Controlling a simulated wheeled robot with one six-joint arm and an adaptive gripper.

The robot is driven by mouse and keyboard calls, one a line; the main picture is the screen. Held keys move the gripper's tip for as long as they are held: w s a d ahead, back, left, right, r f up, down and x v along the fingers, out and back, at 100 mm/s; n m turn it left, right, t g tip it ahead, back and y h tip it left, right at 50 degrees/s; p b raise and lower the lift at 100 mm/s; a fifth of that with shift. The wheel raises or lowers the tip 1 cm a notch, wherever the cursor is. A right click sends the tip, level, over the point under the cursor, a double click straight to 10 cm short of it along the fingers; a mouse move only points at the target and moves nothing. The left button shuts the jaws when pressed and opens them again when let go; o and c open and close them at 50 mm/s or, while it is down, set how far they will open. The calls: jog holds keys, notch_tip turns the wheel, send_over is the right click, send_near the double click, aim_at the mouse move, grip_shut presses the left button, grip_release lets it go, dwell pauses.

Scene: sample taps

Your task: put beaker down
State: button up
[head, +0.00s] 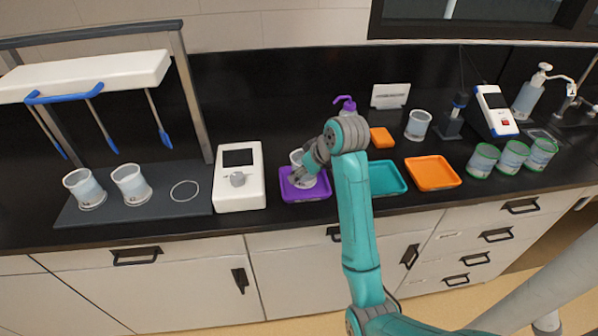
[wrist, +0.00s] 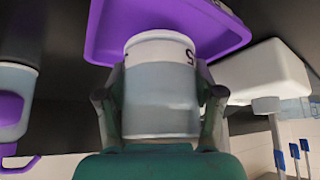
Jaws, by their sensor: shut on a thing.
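My gripper (head: 306,172) is shut on a beaker (head: 297,157) at the purple tray (head: 307,196). In the wrist view the beaker (wrist: 160,95) sits between the two fingers of my gripper (wrist: 160,105), with dark marking near its rim and greyish contents. The purple tray (wrist: 112,30) shows just beyond it. In the head view my gripper covers much of the beaker, so I cannot tell whether its base touches the tray.
A teal tray (head: 388,178) and an orange tray (head: 433,173) lie to the right. A white device (head: 239,177) stands left. Two beakers (head: 131,185) stand on a dark board (head: 170,207) with an empty ring (head: 185,190). Several green-banded beakers (head: 513,157) stand far right.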

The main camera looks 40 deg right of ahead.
jog(key=shift+f, duration=0.7)
jog(key=shift+f, duration=0.15)
jog(key=o, duration=1.3)
